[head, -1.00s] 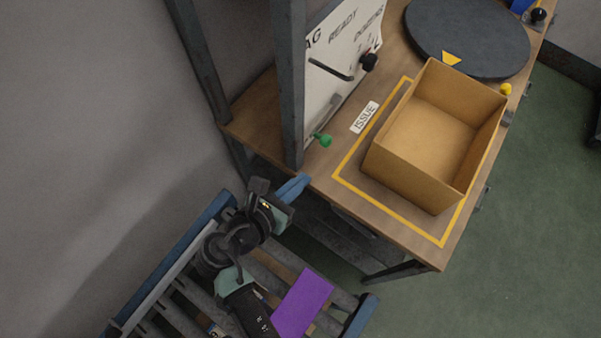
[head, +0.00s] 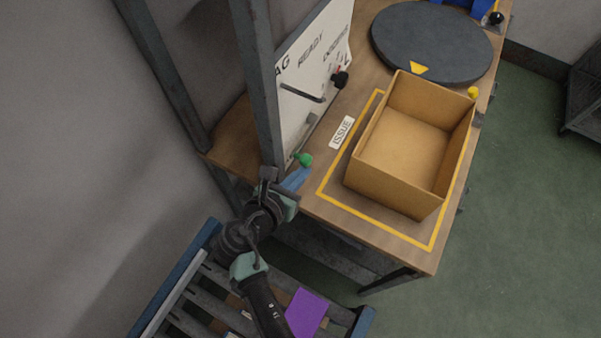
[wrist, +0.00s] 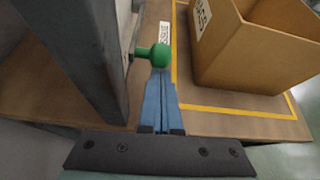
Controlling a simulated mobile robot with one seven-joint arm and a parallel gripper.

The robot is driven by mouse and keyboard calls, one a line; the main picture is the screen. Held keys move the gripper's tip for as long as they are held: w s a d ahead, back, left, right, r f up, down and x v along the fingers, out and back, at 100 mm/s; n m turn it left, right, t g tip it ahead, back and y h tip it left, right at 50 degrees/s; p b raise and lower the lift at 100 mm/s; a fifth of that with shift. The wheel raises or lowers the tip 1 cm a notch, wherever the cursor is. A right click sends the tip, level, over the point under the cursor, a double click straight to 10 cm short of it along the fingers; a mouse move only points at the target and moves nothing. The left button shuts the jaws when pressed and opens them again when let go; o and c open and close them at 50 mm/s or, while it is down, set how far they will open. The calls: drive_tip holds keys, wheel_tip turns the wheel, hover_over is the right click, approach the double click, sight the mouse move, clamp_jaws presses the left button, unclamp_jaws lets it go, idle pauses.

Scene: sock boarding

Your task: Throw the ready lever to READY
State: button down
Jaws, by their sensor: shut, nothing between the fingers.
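The ready lever with a green knob (head: 303,159) sticks out low from the white panel (head: 312,75), which carries the word READY. The knob also shows in the wrist view (wrist: 158,55). My gripper (head: 298,176) is shut and empty, its blue fingers right at the knob on the near side. In the wrist view the fingertips (wrist: 159,74) reach just below the knob and partly overlap it. I cannot tell whether they touch it.
A grey post (head: 257,90) stands close to the left of my gripper. An open cardboard box (head: 395,188) sits inside the yellow outline, beside the ISSUE label (head: 341,132). A dark round turntable (head: 432,45) is behind it. A black knob (head: 340,79) protrudes from the panel.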

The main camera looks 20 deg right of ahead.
drive_tip(key=shift+r, duration=0.1)
drive_tip(key=shift+r+p, duration=0.35)
drive_tip(key=shift+p, duration=0.8)
